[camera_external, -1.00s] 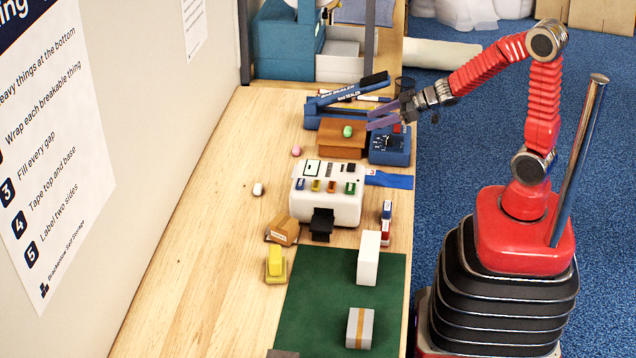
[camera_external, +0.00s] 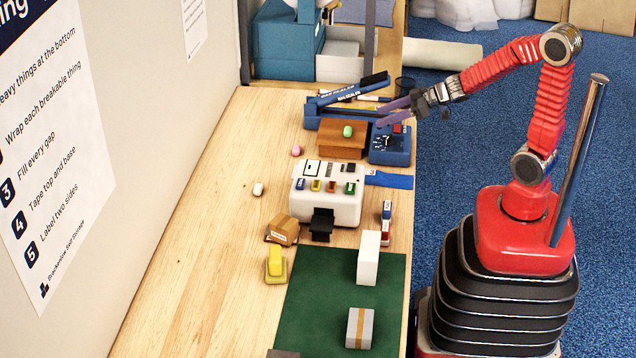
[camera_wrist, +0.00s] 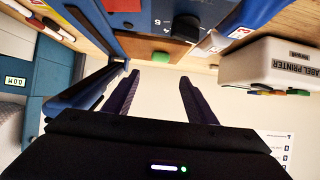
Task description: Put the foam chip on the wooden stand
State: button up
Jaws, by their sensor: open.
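The wooden stand (camera_external: 328,138) is a brown block on the bench, in front of the blue sealer. A green foam chip (camera_external: 348,131) rests on its top, near the right side. In the wrist view the green chip (camera_wrist: 160,57) shows against the brown stand (camera_wrist: 135,46), beyond and between my fingers. My gripper (camera_external: 383,113) is open and empty, above and to the right of the stand, apart from the chip. Its two dark purple fingers also show spread in the wrist view (camera_wrist: 157,88). A pink chip (camera_external: 296,151) and a white chip (camera_external: 258,189) lie on the bench.
A blue device with a dial (camera_external: 390,146) stands right of the stand, below my gripper. The blue sealer (camera_external: 345,103) with pens is behind. A white label printer (camera_external: 328,196) stands in front. The bench's left side is mostly clear.

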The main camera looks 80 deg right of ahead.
jog(key=s+a+r+m+g+h, duration=0.1)
jog(key=s+r+m+g+h, duration=0.1)
jog(key=s+r+h, duration=0.3)
jog(key=s+a+n+g+y, duration=0.2)
jog(key=s+a+g+y, duration=0.2)
jog(key=s+a, duration=1)
jog(key=shift+s+a+g+y, duration=0.2)
jog(key=shift+a+g+y, duration=0.1)
jog(key=shift+a+y, duration=0.3)
